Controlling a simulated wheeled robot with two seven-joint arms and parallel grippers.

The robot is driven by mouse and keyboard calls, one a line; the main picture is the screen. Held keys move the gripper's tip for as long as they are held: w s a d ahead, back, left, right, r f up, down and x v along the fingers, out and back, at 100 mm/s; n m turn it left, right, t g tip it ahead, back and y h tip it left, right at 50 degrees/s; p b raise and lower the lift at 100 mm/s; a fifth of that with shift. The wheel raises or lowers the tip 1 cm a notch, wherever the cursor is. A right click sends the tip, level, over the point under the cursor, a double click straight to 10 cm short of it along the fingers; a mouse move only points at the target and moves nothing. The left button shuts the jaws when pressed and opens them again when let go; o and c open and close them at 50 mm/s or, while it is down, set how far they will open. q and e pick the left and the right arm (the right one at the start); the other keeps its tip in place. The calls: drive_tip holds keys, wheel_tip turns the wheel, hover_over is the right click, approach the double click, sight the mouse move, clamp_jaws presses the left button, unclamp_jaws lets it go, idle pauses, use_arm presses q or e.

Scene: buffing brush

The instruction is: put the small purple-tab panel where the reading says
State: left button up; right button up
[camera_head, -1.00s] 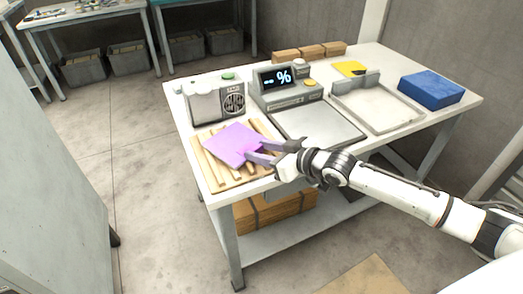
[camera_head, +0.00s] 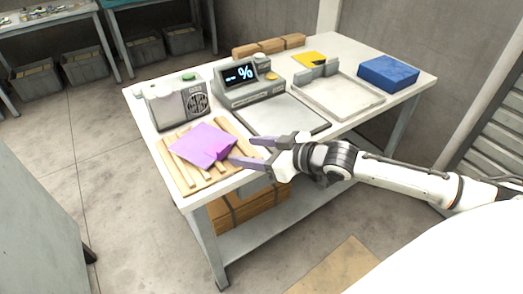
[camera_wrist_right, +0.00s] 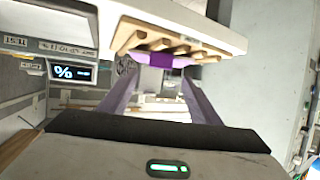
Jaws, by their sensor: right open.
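The flat purple panel (camera_head: 200,143), with a darker purple tab (camera_head: 226,153) at its right edge, lies on a slatted wooden rack (camera_head: 178,181) at the table's front left corner. My right gripper (camera_head: 243,151) is open and empty, just right of the tab, fingers pointing at it. In the right wrist view the tab (camera_wrist_right: 175,61) shows beyond the open fingers (camera_wrist_right: 158,92). A grey meter (camera_head: 250,93) has a display (camera_head: 240,74) showing dashes and a percent sign, with a flat grey plate (camera_head: 283,117) before it. My left gripper is not in view.
A grey box with a round grille and green button (camera_head: 180,102) stands behind the rack. To the right are a pale tray (camera_head: 350,112), a yellow piece (camera_head: 311,59) and a blue block (camera_head: 388,72). Brown blocks (camera_head: 270,46) line the back edge.

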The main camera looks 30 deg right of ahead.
drive_tip(key=s+a+f+m+g+h, duration=0.1)
drive_tip(key=s+a+f, duration=0.3)
drive_tip(key=s+f, duration=0.8)
drive_tip(key=s+a+f+m+g+h, duration=0.1)
drive_tip(key=s+a+f, duration=0.4)
drive_tip(key=s+f, duration=0.7)
drive_tip(key=shift+s+a+m+g+h, duration=0.25)
drive_tip(key=shift+s+m+g+h, duration=0.25)
drive_tip(key=shift+g, duration=0.5)
drive_tip(key=shift+r, duration=0.1)
drive_tip(key=shift+c, duration=0.4)
